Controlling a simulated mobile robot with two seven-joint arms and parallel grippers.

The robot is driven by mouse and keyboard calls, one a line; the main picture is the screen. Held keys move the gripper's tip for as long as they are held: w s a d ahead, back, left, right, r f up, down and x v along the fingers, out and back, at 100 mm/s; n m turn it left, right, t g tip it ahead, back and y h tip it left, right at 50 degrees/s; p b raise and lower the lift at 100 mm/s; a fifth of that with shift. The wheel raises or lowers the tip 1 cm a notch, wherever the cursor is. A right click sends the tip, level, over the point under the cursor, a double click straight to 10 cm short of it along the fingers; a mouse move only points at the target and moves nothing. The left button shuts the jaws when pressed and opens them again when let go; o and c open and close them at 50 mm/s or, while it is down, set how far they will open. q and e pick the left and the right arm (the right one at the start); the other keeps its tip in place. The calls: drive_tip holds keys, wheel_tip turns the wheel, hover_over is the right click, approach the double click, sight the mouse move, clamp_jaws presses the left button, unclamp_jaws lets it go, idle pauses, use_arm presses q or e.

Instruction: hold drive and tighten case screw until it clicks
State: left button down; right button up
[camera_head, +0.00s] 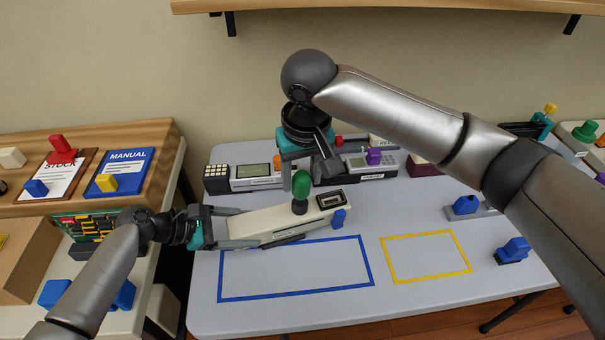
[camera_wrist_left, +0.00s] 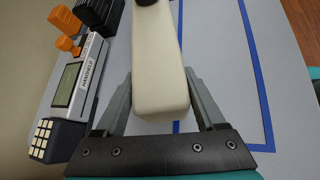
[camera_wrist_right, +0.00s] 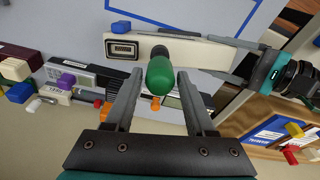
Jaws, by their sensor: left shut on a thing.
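A long cream drive (camera_head: 262,222) lies across the table behind the blue outline, with a dark label window (camera_head: 331,199) near its right end. My left gripper (camera_head: 222,226) is shut on its left end; the drive also shows between the fingers in the left wrist view (camera_wrist_left: 158,62). A green-handled driver or screw (camera_head: 301,185) stands upright on the drive on a dark base. My right gripper (camera_wrist_right: 157,78) is open, a finger on each side of the green handle (camera_wrist_right: 160,76), with gaps showing. The case screw itself cannot be made out.
Handhelds with screens (camera_head: 258,176) and coloured blocks stand close behind the drive. The blue outline (camera_head: 297,293) and yellow outline (camera_head: 428,280) on the table are empty. Blue blocks (camera_head: 514,250) sit at the right. A side bench with a manual (camera_head: 125,165) is at the left.

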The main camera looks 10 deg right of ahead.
drive_tip(key=o, duration=0.3)
drive_tip(key=shift+o, duration=0.2)
wheel_tip(320, 180, up, 12)
drive_tip(key=s, duration=0.2)
drive_tip(key=shift+s+d, duration=0.15)
drive_tip(key=shift+f, duration=0.15)
drive_tip(key=shift+c, duration=0.9)
drive_tip(key=shift+w+f+n, duration=0.25)
drive_tip(key=shift+f+n, duration=0.65)
drive_tip(key=shift+f, duration=0.2)
drive_tip(key=shift+w+f+n, duration=0.2)
drive_tip(key=shift+f+n, duration=0.7)
drive_tip(key=shift+f, duration=0.15)
drive_tip(key=shift+w+a+f, duration=0.1)
drive_tip(key=shift+w+f, duration=0.15)
drive_tip(key=shift+f, duration=1.25)
drive_tip(key=shift+w+a+f, duration=0.1)
drive_tip(key=shift+w+f, duration=0.2)
drive_tip(key=shift+f, duration=1.2)
drive_tip(key=shift+w+f, duration=0.25)
drive_tip(key=shift+f, duration=1.25)
clamp_jaws()
